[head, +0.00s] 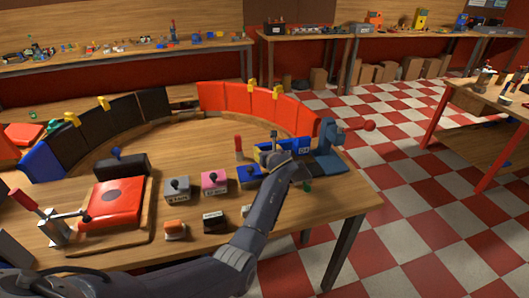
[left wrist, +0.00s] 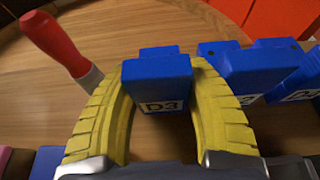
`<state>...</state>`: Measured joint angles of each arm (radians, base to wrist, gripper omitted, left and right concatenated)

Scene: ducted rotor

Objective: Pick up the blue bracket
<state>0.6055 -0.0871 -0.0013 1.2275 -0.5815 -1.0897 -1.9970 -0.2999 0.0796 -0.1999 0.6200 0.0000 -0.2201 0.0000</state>
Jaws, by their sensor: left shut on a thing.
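The blue bracket (left wrist: 157,68), with a white label that reads D3, stands between the two yellow ridged fingers of my left gripper (left wrist: 160,105) in the left wrist view. The fingers are shut on it, one on each side. In the head view my left gripper (head: 270,156) is over the right part of the table, and its own wrist largely hides the bracket there. My right gripper is not in view.
More blue labelled brackets (left wrist: 245,70) stand close on the right, and a red-handled tool (left wrist: 55,42) on the left. A blue vise (head: 328,145) is at the table's right edge. Red curved panels (head: 250,103) stand behind. Coloured boxes (head: 214,181) lie nearer the front.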

